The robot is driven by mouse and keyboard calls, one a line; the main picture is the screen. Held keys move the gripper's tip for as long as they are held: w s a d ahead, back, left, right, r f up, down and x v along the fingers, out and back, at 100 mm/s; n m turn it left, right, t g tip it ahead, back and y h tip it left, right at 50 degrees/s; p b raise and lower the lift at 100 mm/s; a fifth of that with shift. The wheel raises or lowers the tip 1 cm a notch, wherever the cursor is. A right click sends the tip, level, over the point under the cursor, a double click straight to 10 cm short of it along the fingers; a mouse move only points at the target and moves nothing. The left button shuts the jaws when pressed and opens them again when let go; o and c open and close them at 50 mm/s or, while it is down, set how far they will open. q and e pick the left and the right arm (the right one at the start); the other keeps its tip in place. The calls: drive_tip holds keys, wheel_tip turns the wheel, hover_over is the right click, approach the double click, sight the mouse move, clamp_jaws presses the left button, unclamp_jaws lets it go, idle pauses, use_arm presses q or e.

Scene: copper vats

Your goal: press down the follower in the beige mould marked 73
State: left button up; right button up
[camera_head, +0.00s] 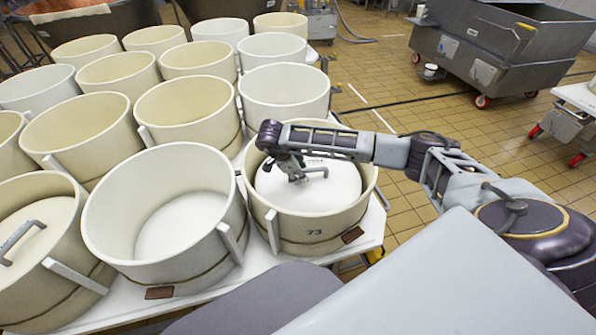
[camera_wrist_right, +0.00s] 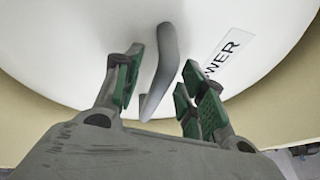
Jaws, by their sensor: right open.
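The beige mould marked 73 (camera_head: 312,232) stands at the front right corner of the white table. Its follower (camera_head: 330,190), a white disc with a grey bar handle, lies inside the mould, below the rim. My right gripper (camera_head: 296,174) reaches into the mould from above, over the follower. In the right wrist view the grey handle (camera_wrist_right: 160,75) lies between the open green-padded fingers (camera_wrist_right: 158,92), apart from both. A partly hidden label (camera_wrist_right: 228,50) is on the white follower (camera_wrist_right: 80,35). My left gripper is not in view.
Another mould with a handled follower (camera_head: 30,235) is at the far left. Several empty moulds fill the table behind. A grey wheeled vat (camera_head: 500,50) stands on the tiled floor at the back right.

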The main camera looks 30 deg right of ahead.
clamp_jaws()
idle(0.8)
drive_tip(key=shift+s+a+f, duration=0.15)
drive_tip(key=shift+s+f, duration=0.15)
drive_tip(key=shift+f, duration=0.1)
idle(1.2)
drive_tip(key=shift+r, duration=0.1)
idle(0.5)
unclamp_jaws()
drive_tip(key=shift+w+r, duration=0.1)
drive_tip(key=shift+w, duration=0.05)
drive_tip(key=shift+w+r, duration=0.1)
drive_tip(key=shift+r, duration=0.05)
